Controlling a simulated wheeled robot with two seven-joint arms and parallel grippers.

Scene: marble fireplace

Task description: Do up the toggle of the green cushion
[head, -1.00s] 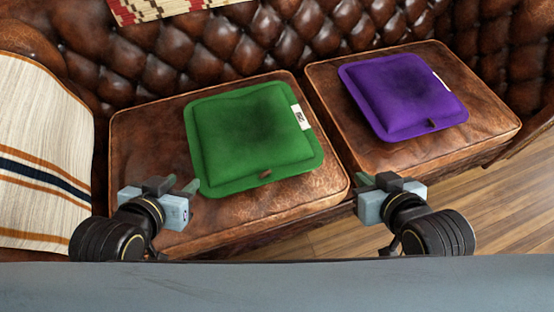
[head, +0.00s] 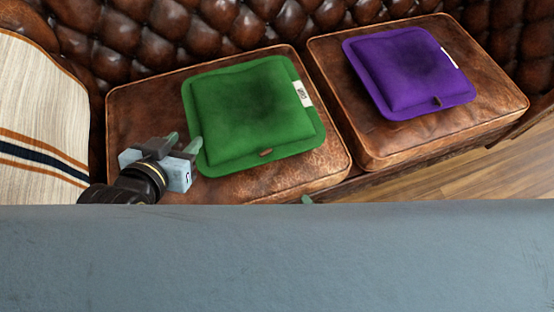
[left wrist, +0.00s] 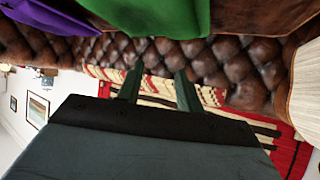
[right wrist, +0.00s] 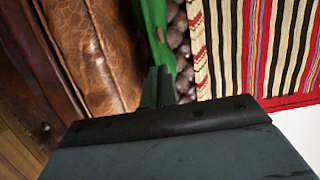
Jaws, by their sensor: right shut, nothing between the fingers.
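The green cushion (head: 255,112) lies flat on the left leather seat. Its brown toggle (head: 265,153) is at the middle of its near edge; whether it is through a loop is too small to tell. The right wrist view shows the toggle (right wrist: 160,34) on the green fabric. My left gripper (head: 183,141) is open and empty, by the cushion's near left corner. Its parted fingers show in the left wrist view (left wrist: 159,88). My right gripper (head: 306,199) is mostly hidden in the head view, with only a tip showing below the toggle. The right wrist view shows its fingers (right wrist: 157,84) together and empty.
A purple cushion (head: 408,72) with its own toggle lies on the right leather seat (head: 490,110). A striped cloth (head: 40,120) covers the left armrest. The tufted backrest (head: 190,25) stands behind. A grey-blue shape fills the bottom of the head view.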

